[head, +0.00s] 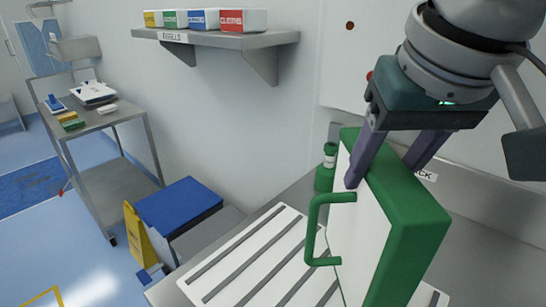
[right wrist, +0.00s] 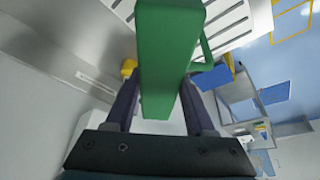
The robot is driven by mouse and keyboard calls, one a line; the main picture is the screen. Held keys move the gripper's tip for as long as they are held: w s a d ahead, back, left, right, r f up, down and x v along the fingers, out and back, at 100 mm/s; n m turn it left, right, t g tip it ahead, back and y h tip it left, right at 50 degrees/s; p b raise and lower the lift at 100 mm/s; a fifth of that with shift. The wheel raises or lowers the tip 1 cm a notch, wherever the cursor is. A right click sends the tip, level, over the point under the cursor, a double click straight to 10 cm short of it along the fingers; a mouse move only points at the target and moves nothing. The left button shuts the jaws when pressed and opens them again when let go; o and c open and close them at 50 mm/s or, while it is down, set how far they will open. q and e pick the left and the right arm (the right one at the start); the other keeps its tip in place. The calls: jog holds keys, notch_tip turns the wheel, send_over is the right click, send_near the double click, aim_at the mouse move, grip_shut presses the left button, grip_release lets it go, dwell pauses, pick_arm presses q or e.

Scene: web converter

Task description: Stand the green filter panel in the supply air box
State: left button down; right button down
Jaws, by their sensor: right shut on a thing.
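The green filter panel (head: 418,225) has a thick green frame, a white face and a green loop handle (head: 312,230) on its left side. It is upright and slightly tilted in the head view. My right gripper (head: 384,172) is shut on its upper edge, with one finger on each side. The right wrist view shows the panel (right wrist: 168,50) between the fingers. The panel's lower end is cut off in the head view, so I cannot tell whether it touches the surface below. I cannot make out the supply air box. My left gripper is not in view.
A white slotted rack (head: 235,262) lies on the counter, left of and behind the panel. A green container (head: 325,176) stands near the wall. A shelf (head: 225,39) holds several coloured boxes. A steel trolley (head: 112,124) and a blue-lidded bin (head: 178,202) stand left; floor beyond is open.

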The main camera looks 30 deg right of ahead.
aim_at(344, 232)
jog(key=shift+f+b, duration=0.35)
jog(key=shift+f, duration=2.7)
jog(key=shift+c, duration=1.3)
grip_release()
